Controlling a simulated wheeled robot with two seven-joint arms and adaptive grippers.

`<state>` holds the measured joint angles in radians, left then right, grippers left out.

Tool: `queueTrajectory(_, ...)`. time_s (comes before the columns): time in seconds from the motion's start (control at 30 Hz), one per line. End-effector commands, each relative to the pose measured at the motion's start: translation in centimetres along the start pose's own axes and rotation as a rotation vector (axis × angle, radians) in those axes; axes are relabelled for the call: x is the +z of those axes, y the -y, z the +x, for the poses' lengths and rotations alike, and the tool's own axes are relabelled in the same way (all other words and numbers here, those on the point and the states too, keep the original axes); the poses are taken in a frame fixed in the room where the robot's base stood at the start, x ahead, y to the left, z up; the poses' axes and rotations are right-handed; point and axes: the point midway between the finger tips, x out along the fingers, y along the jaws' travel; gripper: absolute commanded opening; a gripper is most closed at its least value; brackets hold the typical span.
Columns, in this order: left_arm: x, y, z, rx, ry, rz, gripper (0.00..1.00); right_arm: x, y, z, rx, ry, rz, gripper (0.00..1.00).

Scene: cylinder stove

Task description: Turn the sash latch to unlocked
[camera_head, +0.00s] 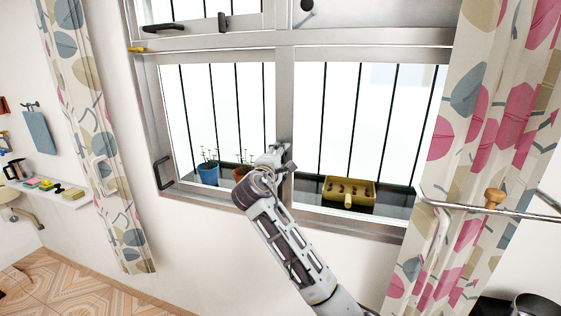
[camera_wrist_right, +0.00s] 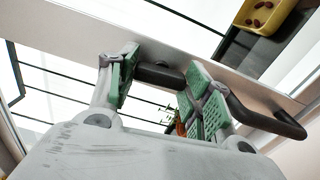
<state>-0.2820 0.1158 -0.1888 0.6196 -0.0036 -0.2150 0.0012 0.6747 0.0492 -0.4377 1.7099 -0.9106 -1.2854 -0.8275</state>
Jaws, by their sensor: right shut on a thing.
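The window (camera_head: 284,95) has a grey frame with a middle post. A dark handle, which looks like the sash latch (camera_wrist_right: 262,117), sits on that frame in the right wrist view. It runs from between my right gripper's fingers out to the right, past the right finger. My right gripper (camera_wrist_right: 165,92) has green pads on either side of the latch's near part and is shut on it. In the head view my right gripper (camera_head: 278,152) is at the middle post and mostly hides the latch. My left gripper is not in view.
Another dark handle (camera_head: 161,172) is at the left frame. Curtains hang left (camera_head: 85,120) and right (camera_head: 490,110). A wall shelf (camera_head: 50,195) is at far left.

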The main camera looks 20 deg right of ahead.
Motion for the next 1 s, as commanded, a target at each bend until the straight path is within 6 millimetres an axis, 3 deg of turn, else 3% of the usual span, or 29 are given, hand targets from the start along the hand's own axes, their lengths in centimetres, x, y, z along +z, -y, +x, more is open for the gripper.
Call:
queueTrajectory(0.37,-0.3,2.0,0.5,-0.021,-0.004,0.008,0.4,0.0,0.2,0.0,-0.004,0.0,0.095,0.26)
queueTrajectory(0.67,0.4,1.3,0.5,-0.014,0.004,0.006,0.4,0.0,0.2,0.0,-0.005,0.0,0.097,0.26)
queueTrajectory(0.7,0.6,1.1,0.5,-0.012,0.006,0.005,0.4,0.0,0.2,0.0,-0.005,0.0,0.097,0.51)
queueTrajectory(0.87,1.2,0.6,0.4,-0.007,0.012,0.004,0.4,0.0,0.2,0.0,-0.004,0.0,0.096,0.71)
queueTrajectory(1.0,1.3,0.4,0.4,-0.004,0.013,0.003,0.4,0.0,0.1,0.0,-0.002,0.0,0.096,0.71)
